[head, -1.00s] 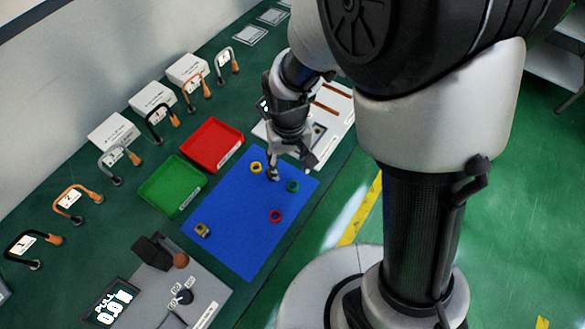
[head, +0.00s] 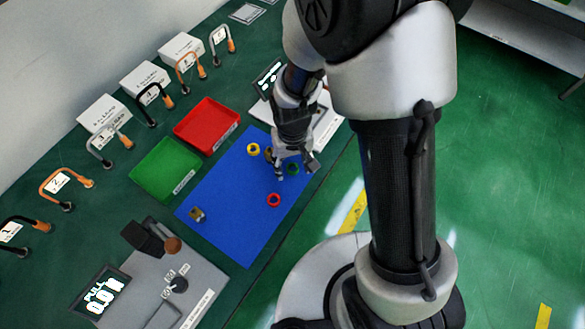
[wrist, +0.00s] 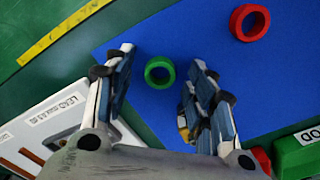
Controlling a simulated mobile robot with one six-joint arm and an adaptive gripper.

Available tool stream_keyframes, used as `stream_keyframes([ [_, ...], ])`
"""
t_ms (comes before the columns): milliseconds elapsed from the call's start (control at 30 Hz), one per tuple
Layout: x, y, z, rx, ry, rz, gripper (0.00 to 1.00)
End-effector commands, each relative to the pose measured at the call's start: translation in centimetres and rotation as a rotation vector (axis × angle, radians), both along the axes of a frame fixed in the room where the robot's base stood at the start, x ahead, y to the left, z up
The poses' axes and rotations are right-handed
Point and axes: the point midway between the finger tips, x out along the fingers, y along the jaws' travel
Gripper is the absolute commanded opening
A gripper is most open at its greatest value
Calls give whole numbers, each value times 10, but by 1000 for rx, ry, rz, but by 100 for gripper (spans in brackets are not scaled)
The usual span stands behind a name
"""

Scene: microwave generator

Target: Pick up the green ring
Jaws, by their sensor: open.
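The green ring (head: 293,169) lies on the blue mat (head: 222,222) near the mat's right edge. In the wrist view the green ring (wrist: 160,72) sits between and slightly beyond my two fingers. My gripper (head: 293,172) is open and hangs over the mat close by the ring. In the wrist view my gripper (wrist: 158,75) shows its fingers spread apart with nothing held. The ring shows whole in the wrist view and partly behind my gripper in the head view.
A red ring (head: 274,199) and a yellow ring (head: 253,149) lie on the mat near my gripper. A small brownish part (head: 197,215) lies at the mat's left. Green (head: 140,174) and red (head: 190,118) trays stand beside the mat.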

Motion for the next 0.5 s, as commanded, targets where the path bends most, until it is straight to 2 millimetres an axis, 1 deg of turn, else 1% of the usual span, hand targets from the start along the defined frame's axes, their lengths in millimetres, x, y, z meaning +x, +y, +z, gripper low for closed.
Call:
stream_keyframes([
  [67,0,0,1,0,-1,0,51],
  [500,0,0,1,0,-1,0,21],
])
